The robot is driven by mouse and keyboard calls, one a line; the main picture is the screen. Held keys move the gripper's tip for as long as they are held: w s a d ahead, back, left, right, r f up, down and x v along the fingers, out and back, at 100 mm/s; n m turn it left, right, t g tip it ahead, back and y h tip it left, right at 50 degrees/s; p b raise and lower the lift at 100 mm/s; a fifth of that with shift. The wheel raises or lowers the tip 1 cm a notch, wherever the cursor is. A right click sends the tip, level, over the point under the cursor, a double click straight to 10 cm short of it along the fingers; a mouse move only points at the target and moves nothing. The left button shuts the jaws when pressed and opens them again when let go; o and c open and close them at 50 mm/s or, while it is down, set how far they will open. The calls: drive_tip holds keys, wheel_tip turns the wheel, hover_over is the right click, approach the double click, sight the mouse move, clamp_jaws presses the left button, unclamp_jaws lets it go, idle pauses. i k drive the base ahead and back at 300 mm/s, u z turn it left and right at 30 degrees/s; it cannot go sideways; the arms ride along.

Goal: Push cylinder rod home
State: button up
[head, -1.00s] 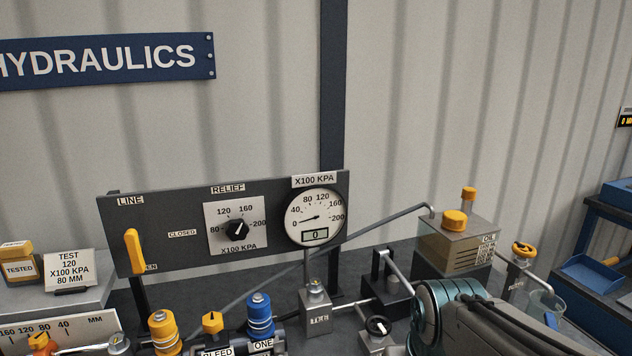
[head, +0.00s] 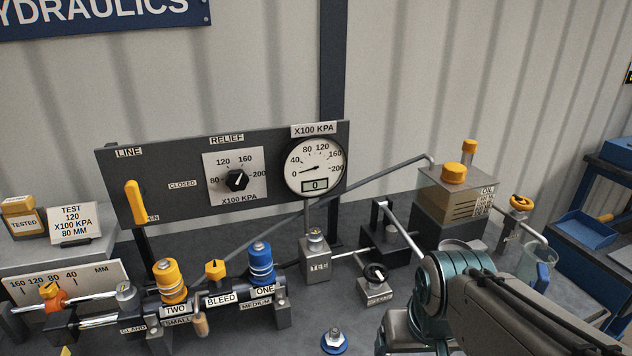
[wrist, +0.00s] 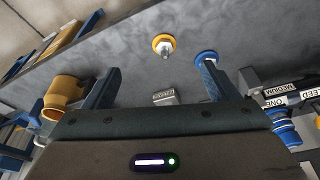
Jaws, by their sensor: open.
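The black cylinder (head: 220,307) lies along the bench at lower left in the head view. Its silver rod (head: 97,321) sticks out at the left end, with an orange pointer piece (head: 52,295) by the MM scale (head: 75,276). The yellow coupler TWO (head: 169,281) and blue coupler ONE (head: 261,263) stand on the cylinder, with the yellow BLEED knob (head: 215,270) between them. In the wrist view, my gripper (wrist: 160,88) is open and empty, its two fingers spread wide over the bench. The cylinder's ONE end (wrist: 285,100) shows at the right edge there, apart from the fingers; the rod is out of that view.
A blue-ringed fitting (head: 334,341) stands on the bench; a yellow-ringed one (wrist: 163,45) shows in the wrist view. The panel (head: 120,185) with gauge (head: 314,168) reading 0 stands behind. The hand pump (head: 390,235) and oil tank (head: 455,200) are at right.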

sight(62, 327)
drive_tip(key=u, duration=1.85)
drive_tip(key=k, duration=1.15)
drive_tip(key=u, duration=0.85)
drive_tip(key=i, duration=1.75)
drive_tip(key=z, duration=1)
drive_tip(key=i, duration=0.35)
drive_tip(key=z, duration=0.35)
